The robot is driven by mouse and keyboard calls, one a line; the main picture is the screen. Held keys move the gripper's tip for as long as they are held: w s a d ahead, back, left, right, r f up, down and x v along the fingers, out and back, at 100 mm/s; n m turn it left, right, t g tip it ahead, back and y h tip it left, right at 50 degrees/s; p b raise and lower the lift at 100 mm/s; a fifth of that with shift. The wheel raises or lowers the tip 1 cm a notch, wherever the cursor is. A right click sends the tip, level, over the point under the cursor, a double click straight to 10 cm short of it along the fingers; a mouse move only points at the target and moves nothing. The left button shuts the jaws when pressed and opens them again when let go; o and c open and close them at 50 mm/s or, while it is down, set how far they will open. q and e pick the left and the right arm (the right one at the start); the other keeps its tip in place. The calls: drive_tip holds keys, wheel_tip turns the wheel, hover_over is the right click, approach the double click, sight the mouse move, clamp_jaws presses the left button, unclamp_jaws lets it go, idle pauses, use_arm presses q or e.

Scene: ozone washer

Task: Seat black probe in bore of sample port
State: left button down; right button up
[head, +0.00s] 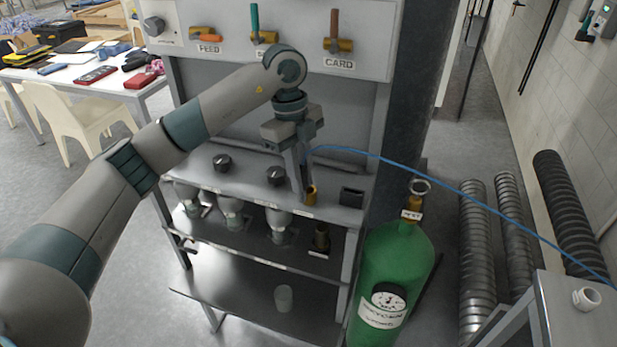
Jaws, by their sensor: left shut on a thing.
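My left gripper (303,196) points down over the shelf top of the washer stand. It is shut on a slim thing that its fingers mostly hide, taken to be the black probe; a blue line (440,180) runs off to the right from beside the fingers. A small brass fitting (311,195), which looks like the sample port, stands on the shelf right at the fingertips. I cannot tell whether the probe's tip is in its bore. My right gripper is not in view.
Black knobs (222,162) and a dark square block (352,197) sit on the same shelf. Valves labelled FEED and CARD (338,45) are on the panel behind. A green gas cylinder (392,275) stands close at right. Several glass vessels (232,210) hang below.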

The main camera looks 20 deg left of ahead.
use_arm(q)
drive_tip(key=shift+w+d, duration=0.1)
drive_tip(key=shift+w, duration=2.25)
drive_tip(key=shift+f+b, duration=1.15)
drive_tip(key=shift+f, duration=0.6)
drive_tip(key=shift+f, duration=0.15)
drive_tip(key=c, duration=1.7)
unclamp_jaws()
drive_tip(key=shift+o, duration=0.2)
